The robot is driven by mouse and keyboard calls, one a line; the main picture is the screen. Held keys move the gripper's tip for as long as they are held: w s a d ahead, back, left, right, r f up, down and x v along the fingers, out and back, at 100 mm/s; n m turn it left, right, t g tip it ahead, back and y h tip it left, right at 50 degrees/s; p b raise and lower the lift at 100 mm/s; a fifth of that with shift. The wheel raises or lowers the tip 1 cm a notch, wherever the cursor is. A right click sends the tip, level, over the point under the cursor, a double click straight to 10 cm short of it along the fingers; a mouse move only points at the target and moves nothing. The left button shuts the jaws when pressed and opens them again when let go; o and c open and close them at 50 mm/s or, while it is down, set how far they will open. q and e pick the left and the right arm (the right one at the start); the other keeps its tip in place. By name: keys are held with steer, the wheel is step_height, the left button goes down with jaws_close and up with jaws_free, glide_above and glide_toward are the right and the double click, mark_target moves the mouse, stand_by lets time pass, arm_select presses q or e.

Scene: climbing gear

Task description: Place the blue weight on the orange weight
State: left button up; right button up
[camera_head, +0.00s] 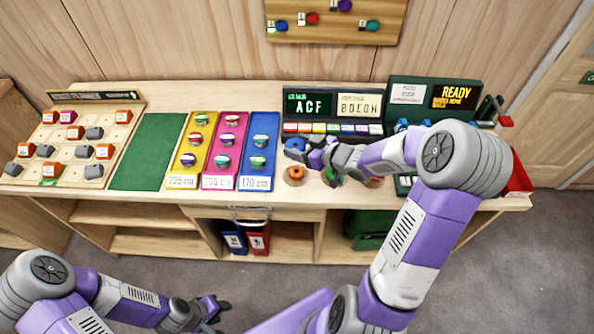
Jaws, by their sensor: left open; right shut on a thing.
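The blue weight (294,144) is in my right gripper (306,150), which reaches in from the right and is shut on it. The orange weight (294,173) sits on the table below the blue one in the picture. The blue weight looks apart from it, but the height between them is hard to tell. The gripper's fingers hide part of the blue weight. My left gripper (217,307) is open and empty at the lower left, in front of the table and far from both weights.
A green weight (332,180) stands right of the orange one, partly under my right arm. Yellow, pink and blue trays (261,175) with round pieces lie to the left. Display boxes (335,104) stand behind. A green mat (147,150) is bare.

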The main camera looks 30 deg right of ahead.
mark_target(300, 174)
step_height(300, 174, down, 10)
steer(key=b, duration=0.3)
steer(key=shift+r+b, duration=0.15)
steer(key=shift+b, duration=0.2)
steer(key=shift+f, duration=0.2)
steer(key=o, duration=1.4)
steer(key=shift+r, duration=0.2)
steer(key=p+v, duration=0.3)
steer(key=v, duration=0.9)
